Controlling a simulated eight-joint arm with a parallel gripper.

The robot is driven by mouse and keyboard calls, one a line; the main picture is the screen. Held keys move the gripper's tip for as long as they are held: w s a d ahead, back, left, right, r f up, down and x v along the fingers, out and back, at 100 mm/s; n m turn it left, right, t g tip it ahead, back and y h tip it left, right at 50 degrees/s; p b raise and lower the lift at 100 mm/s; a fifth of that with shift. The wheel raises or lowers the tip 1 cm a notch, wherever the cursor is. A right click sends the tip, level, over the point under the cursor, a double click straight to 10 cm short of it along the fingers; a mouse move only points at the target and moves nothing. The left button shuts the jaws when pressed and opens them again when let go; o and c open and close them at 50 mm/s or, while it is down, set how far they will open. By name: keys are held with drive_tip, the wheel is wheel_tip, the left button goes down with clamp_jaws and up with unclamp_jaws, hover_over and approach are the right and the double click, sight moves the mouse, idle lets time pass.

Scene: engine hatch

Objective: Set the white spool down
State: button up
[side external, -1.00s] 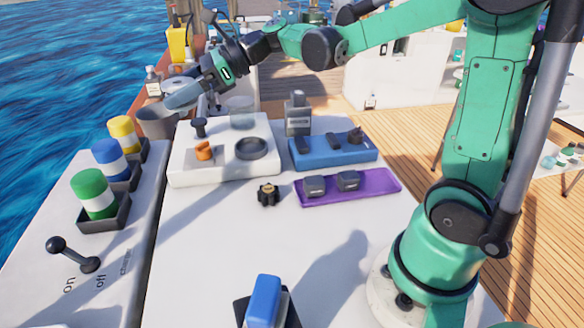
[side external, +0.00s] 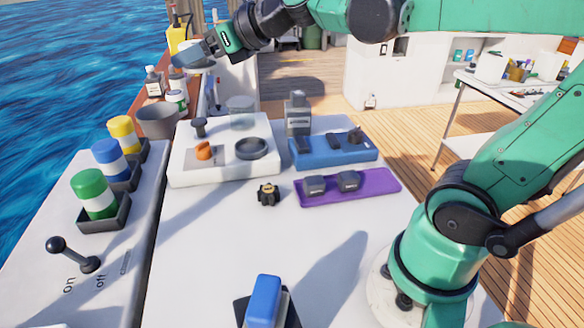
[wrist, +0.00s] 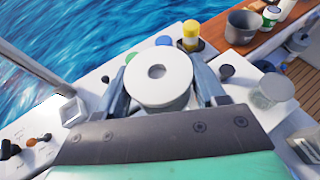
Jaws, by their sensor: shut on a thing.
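The white spool (wrist: 158,72) is a white disc with a round hole in its middle. In the wrist view it sits between the two fingers of my gripper (wrist: 162,88), which is shut on it. In the side view my gripper (side external: 190,58) is high at the upper left, over the far end of the bench and clear of its surface.
Spools with yellow (side external: 122,131), blue (side external: 108,157) and green (side external: 92,192) bands stand in black holders along the left. A grey pot (side external: 158,121) and bottles (side external: 153,82) stand behind. A white block (side external: 188,172), blue tray (side external: 335,158) and purple tray (side external: 380,184) occupy the bench.

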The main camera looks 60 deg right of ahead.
drive_tip(key=shift+f, duration=0.1)
drive_tip(key=shift+w+a+f, duration=0.15)
drive_tip(key=shift+a+f, duration=0.1)
drive_tip(key=shift+a, duration=0.05)
drive_tip(key=a+f+n+g+y, duration=0.3)
drive_tip(key=a+f+n+y, duration=0.1)
drive_tip(key=a+f+y, duration=0.1)
drive_tip(key=n+g+y, duration=0.3)
drive_tip(key=n+g, duration=1.3)
hover_over(222, 281)
wheel_tip(222, 281, down, 15)
drive_tip(key=shift+r, duration=0.15)
drive_tip(key=shift+f, duration=3)
